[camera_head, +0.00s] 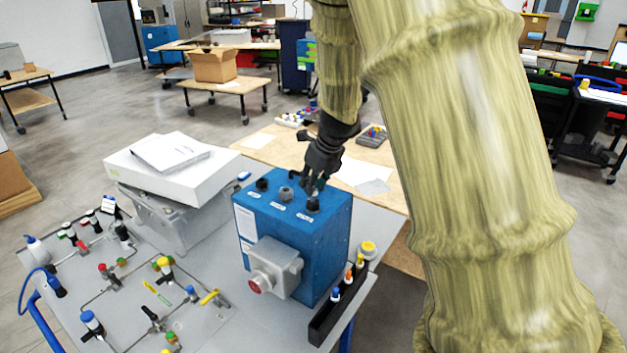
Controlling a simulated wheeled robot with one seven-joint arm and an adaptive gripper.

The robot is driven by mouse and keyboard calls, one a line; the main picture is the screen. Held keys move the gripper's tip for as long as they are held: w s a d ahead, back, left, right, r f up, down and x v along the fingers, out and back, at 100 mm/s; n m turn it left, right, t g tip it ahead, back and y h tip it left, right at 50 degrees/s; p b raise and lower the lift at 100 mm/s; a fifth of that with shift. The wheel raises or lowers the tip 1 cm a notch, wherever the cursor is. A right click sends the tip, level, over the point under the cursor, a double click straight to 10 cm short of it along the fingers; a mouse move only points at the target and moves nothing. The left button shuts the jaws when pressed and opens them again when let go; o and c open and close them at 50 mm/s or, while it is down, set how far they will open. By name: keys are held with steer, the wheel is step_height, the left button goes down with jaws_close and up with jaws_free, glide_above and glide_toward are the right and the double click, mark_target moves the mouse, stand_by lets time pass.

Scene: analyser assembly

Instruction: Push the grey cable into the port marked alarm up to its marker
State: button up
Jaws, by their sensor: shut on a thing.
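A blue box (325,235) stands on the grey bench, with a row of round cable ports on its top. They are a dark port (262,184) at left, a grey port (286,193) in the middle and a dark port (312,204) at right. Each has a small white label before it; I cannot read which says alarm. My gripper (311,188) points down just above the right port, shut on a thin thing that fits the grey cable. The cable is mostly hidden by the fingers, so its marker and how deep it sits cannot be told.
A grey housing with a red knob (275,268) juts from the box's front. A black rack (338,312) with small bottles stands at right. A white case (172,170) lies behind left. Valves and tubing (150,290) cover the bench's left. A wooden table (262,147) is behind.

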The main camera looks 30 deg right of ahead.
steer(key=shift+f+b, duration=0.35)
steer(key=shift+f, duration=0.45)
steer(key=o, duration=1.1)
steer(key=shift+c, duration=0.2)
steer(key=shift+r, duration=0.15)
step_height(320, 180, up, 2)
steer(key=p, duration=0.3)
steer(key=shift+r, duration=0.15)
steer(key=shift+r+p, duration=0.55)
steer(key=shift+r, duration=1.7)
